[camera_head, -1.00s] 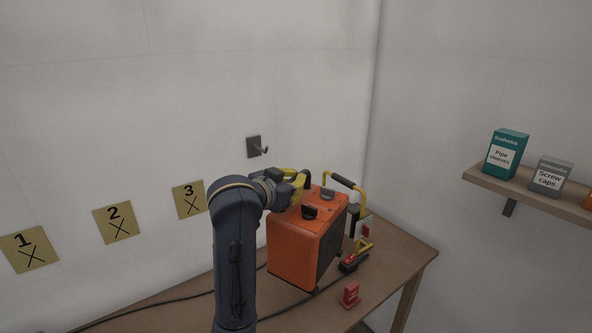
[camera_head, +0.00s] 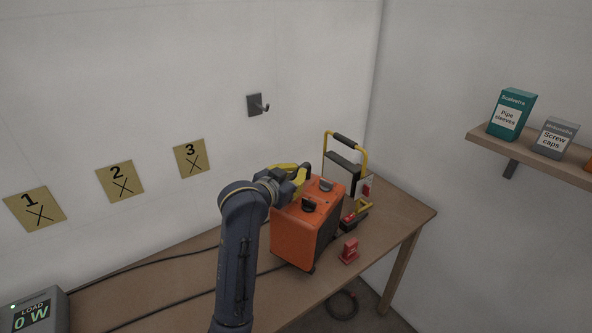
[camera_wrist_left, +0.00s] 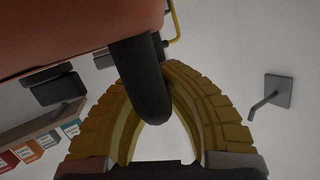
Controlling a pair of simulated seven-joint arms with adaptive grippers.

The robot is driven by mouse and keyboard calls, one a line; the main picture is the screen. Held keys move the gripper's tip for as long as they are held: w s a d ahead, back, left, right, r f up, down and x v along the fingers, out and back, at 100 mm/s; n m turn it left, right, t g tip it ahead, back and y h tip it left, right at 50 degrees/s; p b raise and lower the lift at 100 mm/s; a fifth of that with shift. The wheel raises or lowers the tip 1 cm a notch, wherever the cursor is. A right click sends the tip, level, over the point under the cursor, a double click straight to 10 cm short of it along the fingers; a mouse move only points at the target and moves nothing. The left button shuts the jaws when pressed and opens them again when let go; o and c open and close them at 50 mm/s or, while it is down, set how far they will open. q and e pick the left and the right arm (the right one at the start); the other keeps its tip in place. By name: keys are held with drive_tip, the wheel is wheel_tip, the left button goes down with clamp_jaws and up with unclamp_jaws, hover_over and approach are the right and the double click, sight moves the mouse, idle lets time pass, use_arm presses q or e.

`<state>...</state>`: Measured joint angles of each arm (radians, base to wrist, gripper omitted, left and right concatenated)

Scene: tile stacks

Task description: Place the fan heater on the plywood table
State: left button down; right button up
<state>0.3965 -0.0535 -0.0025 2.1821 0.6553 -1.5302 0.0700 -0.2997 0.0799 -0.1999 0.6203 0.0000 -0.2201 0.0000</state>
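The fan heater (camera_head: 299,237) is an orange box with a dark grille on its right side and two dark knobs on top. It is upright over the plywood table (camera_head: 393,232), its base at or just above the tabletop; I cannot tell whether it touches. My left gripper (camera_head: 303,174) has its yellow fingers at the heater's top back. In the left wrist view the fingers (camera_wrist_left: 165,75) close around a dark handle bar (camera_wrist_left: 143,85), with the heater's orange body (camera_wrist_left: 60,30) at upper left. My right gripper is out of view.
A yellow-framed device (camera_head: 347,165) stands close behind the heater. A small red item (camera_head: 349,251) sits right of it. Cables cross the table toward a load meter reading 0 W (camera_head: 36,313). A wall hook (camera_head: 257,105) and a shelf (camera_head: 530,160) with boxes are clear of it.

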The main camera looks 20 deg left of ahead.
use_arm(q)
drive_tip(key=shift+f, duration=1.5)
drive_tip(key=c, duration=2.1)
unclamp_jaws()
drive_tip(key=shift+f, duration=0.3)
drive_tip(key=o, duration=0.5)
drive_tip(key=shift+r, duration=0.15)
drive_tip(key=shift+r, duration=0.1)
